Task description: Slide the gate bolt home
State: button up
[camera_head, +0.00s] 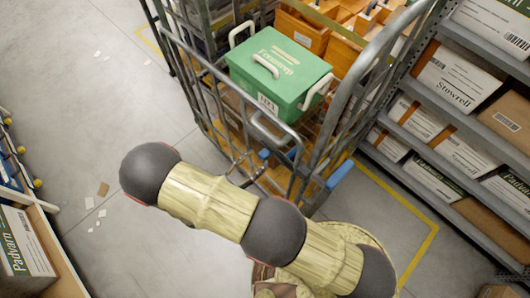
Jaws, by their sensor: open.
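A grey metal roll cage (345,100) stands at the top middle, with its barred gate side toward me. A blue piece (340,174) sits on the cage's front right post, and small blue parts (265,154) show at the middle of the gate, near thin metal pieces. I cannot tell which of these is the gate bolt or how far it is slid. My arm crosses the picture below the cage, in front of its lower part. I cannot make out my gripper in this view.
A green lidded box (278,72) with white handles sits in the cage beside orange-brown crates (302,30). A shelf rack (410,122) with cartons stands close on the right. At lower left is a carton (25,245). Grey floor (75,110) at left is mostly clear, with paper scraps.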

aim_at(260, 157)
jog(key=shift+x, duration=2.3)
jog(key=c, duration=0.4)
jog(key=c, duration=0.7)
grip_shut()
